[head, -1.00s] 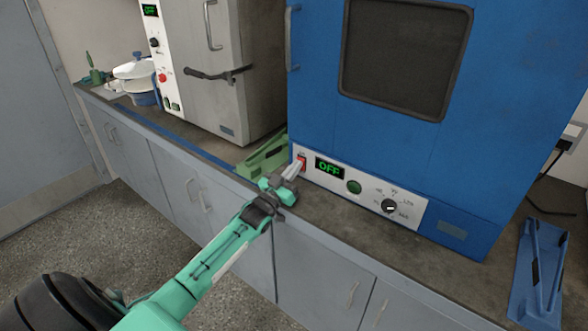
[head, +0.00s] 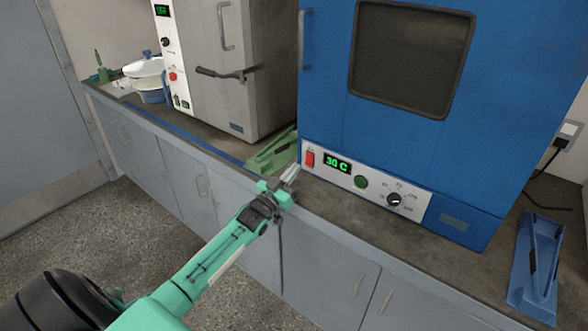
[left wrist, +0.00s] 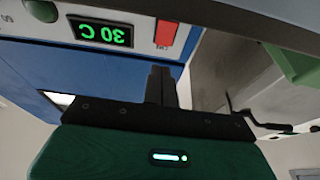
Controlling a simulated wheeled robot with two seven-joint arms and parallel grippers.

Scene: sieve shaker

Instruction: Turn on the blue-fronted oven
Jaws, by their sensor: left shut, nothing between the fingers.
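The blue-fronted oven (head: 400,150) stands on the counter at the right of the head view, its door closed. Its white control panel carries a red switch (head: 310,158), a display (head: 337,163) reading 30 C in green, a green button (head: 361,181) and a black knob (head: 394,199). In the left wrist view the display (left wrist: 101,33) and red switch (left wrist: 165,33) appear upside down. My left gripper (head: 291,174) is shut and empty, just left of and below the red switch, apart from it. My right gripper is in neither view.
A grey oven (head: 235,70) with a white panel stands to the left. A green tray-like holder (head: 272,152) lies between the ovens. A blue holder (head: 537,265) lies at the right end of the counter (head: 335,205). White and blue dishes sit at the far left.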

